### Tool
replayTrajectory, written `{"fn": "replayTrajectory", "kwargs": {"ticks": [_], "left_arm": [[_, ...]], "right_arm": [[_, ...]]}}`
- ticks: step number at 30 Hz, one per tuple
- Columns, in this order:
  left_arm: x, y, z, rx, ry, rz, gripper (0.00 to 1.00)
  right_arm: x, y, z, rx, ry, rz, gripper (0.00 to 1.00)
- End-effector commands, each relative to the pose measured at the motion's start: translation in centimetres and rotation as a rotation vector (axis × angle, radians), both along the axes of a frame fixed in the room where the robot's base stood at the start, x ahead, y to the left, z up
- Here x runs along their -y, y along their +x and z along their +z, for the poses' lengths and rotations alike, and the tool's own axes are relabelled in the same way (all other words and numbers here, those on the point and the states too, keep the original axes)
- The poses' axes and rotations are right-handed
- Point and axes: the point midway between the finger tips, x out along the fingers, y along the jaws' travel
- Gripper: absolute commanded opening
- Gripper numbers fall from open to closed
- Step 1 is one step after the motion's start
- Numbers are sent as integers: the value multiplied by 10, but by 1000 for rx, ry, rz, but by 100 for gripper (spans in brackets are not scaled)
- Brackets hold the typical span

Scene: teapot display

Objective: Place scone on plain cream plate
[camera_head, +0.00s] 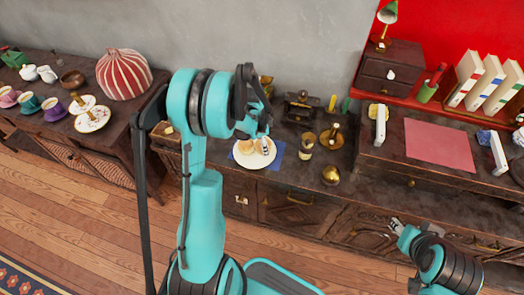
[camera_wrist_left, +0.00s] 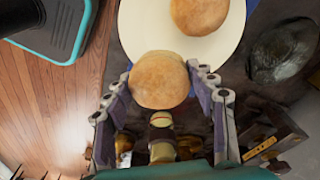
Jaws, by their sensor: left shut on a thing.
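A plain cream plate (camera_head: 254,163) lies on the dark cabinet top, and it also shows in the left wrist view (camera_wrist_left: 222,48). My left gripper (camera_head: 264,139) is over the plate's right part. In the left wrist view its fingers (camera_wrist_left: 162,95) are shut on a round golden scone (camera_wrist_left: 158,78), which overlaps the plate's near rim. I cannot tell whether this scone touches the plate. A second scone (camera_wrist_left: 199,12) lies on the plate, and in the head view it shows left of the gripper (camera_head: 245,146). My right gripper (camera_head: 397,226) is low at the right, away from the plate; its jaw state is unclear.
A blue cloth (camera_head: 278,152) lies beneath the plate. A jar (camera_head: 307,142) and a round brass pot (camera_head: 331,175) stand to its right. Cups (camera_head: 54,108) and a striped cosy (camera_head: 124,74) stand on the left cabinet. A pink mat (camera_head: 438,143) lies at right.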

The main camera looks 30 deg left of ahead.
Motion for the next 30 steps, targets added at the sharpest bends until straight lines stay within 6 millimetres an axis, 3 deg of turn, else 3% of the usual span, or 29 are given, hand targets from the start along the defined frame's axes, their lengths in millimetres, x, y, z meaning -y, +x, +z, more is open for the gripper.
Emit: {"fn": "replayTrajectory", "kwargs": {"ticks": [3, 8, 15, 27, 28, 30], "left_arm": [[-8, 14, -11, 0, 0, 0, 27], [-11, 18, -17, 0, 0, 0, 27], [-11, 18, -52, 0, 0, 0, 27], [-11, 18, -57, 0, 0, 0, 27], [-11, 18, -56, 0, 0, 0, 61], [-11, 18, -55, 0, 0, 0, 77]], "right_arm": [[0, 0, -6, 0, 0, 0, 40], [0, 0, -9, 0, 0, 0, 40], [0, 0, -26, 0, 0, 0, 40], [0, 0, -29, 0, 0, 0, 40], [0, 0, -29, 0, 0, 0, 40], [0, 0, -28, 0, 0, 0, 40]]}}
